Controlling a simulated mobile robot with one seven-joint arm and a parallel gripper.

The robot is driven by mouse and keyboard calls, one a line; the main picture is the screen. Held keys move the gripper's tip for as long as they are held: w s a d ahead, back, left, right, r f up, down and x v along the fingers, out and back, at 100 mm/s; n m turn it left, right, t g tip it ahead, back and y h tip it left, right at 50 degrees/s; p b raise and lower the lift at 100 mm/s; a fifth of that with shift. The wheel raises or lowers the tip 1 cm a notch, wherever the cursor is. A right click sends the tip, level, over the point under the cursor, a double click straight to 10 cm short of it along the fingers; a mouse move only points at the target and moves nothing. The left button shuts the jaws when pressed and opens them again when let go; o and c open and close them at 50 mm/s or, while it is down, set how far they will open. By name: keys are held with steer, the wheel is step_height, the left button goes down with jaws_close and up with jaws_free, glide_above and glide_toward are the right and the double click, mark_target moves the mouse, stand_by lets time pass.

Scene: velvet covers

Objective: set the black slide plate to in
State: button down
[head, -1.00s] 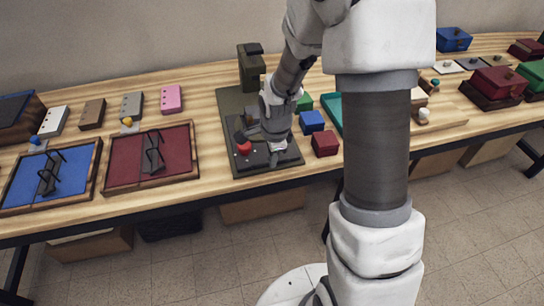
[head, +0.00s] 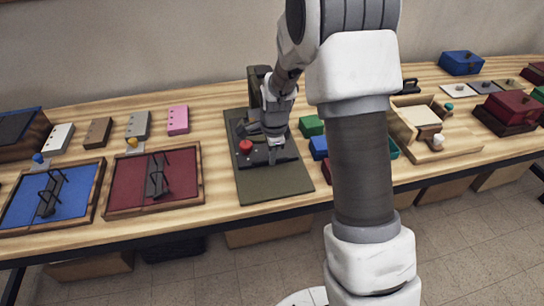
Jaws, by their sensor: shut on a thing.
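The black slide plate (head: 260,158) lies on an olive base (head: 275,185), in its rear part, close to the upright dark block (head: 255,85) at the back. A bare strip of the base shows in front of the plate. A red knob (head: 245,147) stands at the plate's left. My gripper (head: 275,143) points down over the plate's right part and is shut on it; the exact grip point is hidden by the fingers. My arm hides part of the plate's rear.
Green (head: 311,126) and blue (head: 318,147) blocks stand close to the right of the base. A red framed tray (head: 125,190) and a blue one (head: 70,200) lie to the left. A wooden box (head: 450,145) stands at right.

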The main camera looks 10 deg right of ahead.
steer(key=c, duration=0.9)
jaws_free()
steer(key=s+r, duration=0.1)
steer(key=r, duration=0.4)
steer(key=s+r+p, duration=0.1)
steer(key=r, duration=0.5)
steer(key=s+r+p, duration=0.1)
steer(key=r, duration=0.5)
steer(key=shift+s+r, duration=0.1)
steer(key=shift+s, duration=0.05)
